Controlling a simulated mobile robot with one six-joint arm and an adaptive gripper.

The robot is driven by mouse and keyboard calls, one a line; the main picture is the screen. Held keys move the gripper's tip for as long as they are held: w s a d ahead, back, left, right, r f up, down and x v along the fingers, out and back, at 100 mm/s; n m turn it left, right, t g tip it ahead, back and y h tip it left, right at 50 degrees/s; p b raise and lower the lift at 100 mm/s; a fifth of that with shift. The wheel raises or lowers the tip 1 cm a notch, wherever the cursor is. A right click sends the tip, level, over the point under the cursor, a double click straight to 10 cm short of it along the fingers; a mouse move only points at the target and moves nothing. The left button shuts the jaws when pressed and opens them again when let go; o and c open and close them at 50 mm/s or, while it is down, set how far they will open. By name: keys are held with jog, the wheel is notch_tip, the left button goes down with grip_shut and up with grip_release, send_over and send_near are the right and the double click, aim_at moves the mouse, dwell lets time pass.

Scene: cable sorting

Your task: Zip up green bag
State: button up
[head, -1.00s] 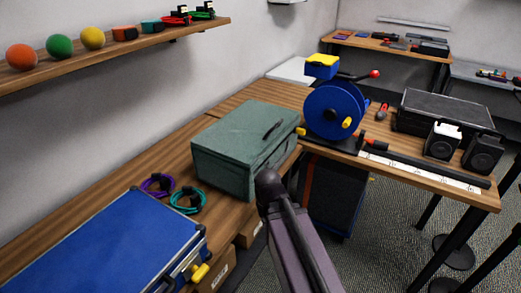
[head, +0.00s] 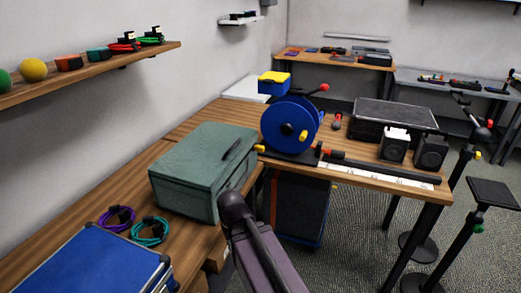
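The green bag (head: 195,168) is a box-like case standing on the wooden bench, left of the picture's middle. Its top looks shut, with a dark handle on it. I cannot make out the state of its zip. Part of my arm rises from the bottom edge, and its dark rounded joint is in front of the bag's lower right corner. My gripper's fingers do not show.
A blue case (head: 95,265), a purple cable (head: 117,218) and a teal cable (head: 150,232) lie in front of the bag. A blue reel (head: 291,127) and a black case (head: 393,118) stand on the right table. Open carpet (head: 345,240) lies at the lower right.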

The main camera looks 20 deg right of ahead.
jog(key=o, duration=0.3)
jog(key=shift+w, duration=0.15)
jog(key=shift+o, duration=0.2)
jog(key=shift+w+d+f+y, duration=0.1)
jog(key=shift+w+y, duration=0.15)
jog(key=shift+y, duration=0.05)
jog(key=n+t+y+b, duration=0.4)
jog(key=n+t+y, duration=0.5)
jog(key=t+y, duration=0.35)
send_near(264, 149)
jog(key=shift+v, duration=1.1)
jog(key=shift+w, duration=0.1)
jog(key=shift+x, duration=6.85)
